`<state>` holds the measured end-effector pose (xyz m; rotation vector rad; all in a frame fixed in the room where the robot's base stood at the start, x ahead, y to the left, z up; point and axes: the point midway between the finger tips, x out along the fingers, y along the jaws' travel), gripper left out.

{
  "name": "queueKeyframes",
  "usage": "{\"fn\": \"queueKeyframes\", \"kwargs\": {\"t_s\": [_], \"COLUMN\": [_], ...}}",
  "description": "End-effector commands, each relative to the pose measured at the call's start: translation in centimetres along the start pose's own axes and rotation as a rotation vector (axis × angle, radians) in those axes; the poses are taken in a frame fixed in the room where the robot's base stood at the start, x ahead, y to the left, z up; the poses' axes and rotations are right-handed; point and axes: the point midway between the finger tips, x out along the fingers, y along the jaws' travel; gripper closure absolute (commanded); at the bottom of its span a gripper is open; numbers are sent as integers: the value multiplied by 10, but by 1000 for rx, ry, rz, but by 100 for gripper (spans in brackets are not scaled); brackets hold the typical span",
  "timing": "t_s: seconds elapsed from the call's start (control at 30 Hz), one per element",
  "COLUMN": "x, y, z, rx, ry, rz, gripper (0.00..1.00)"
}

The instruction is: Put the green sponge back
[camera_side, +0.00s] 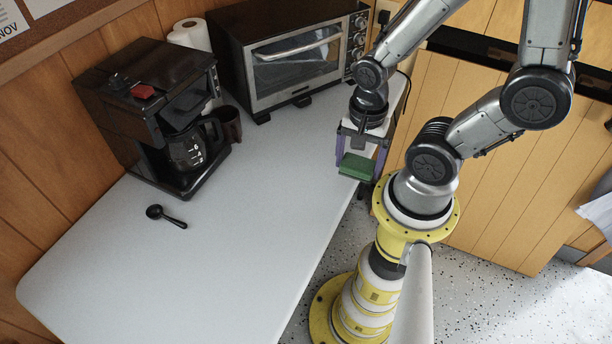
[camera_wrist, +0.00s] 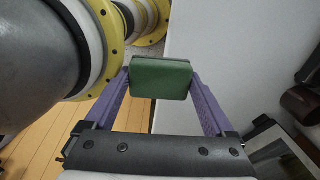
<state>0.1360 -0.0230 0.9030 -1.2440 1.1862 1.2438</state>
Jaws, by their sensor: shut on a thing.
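The green sponge (camera_side: 358,166) is a small block held between the two purple fingers of my gripper (camera_side: 361,158) in the side view. It is near the right edge of the white table, in front of the toaster oven; its height above the table is hard to tell. In the wrist view the sponge (camera_wrist: 161,78) sits between the fingertips of my gripper (camera_wrist: 161,80), with a finger touching each short side. The gripper is shut on it.
On the white table (camera_side: 190,265) stand a toaster oven (camera_side: 298,60), a coffee maker (camera_side: 140,100), a dark mug (camera_side: 230,124) and a paper roll (camera_side: 190,35). A black scoop (camera_side: 165,216) lies at the front left. The table's middle and front are clear.

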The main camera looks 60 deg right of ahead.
Motion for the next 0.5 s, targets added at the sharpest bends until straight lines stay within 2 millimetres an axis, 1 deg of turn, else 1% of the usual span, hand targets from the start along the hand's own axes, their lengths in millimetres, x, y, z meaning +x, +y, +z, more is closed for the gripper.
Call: {"fn": "queueKeyframes", "kwargs": {"t_s": [0.1,0.17,0.23,0.5], "x": [-4,-2,1,27], "y": [-3,-6,-14,-68], "z": [-6,-8,-11,-25], "rx": [40,47,50,48], "ry": [0,0,-1,-1], "rz": [0,2,5,5], "gripper": [56,56,56,56]}}
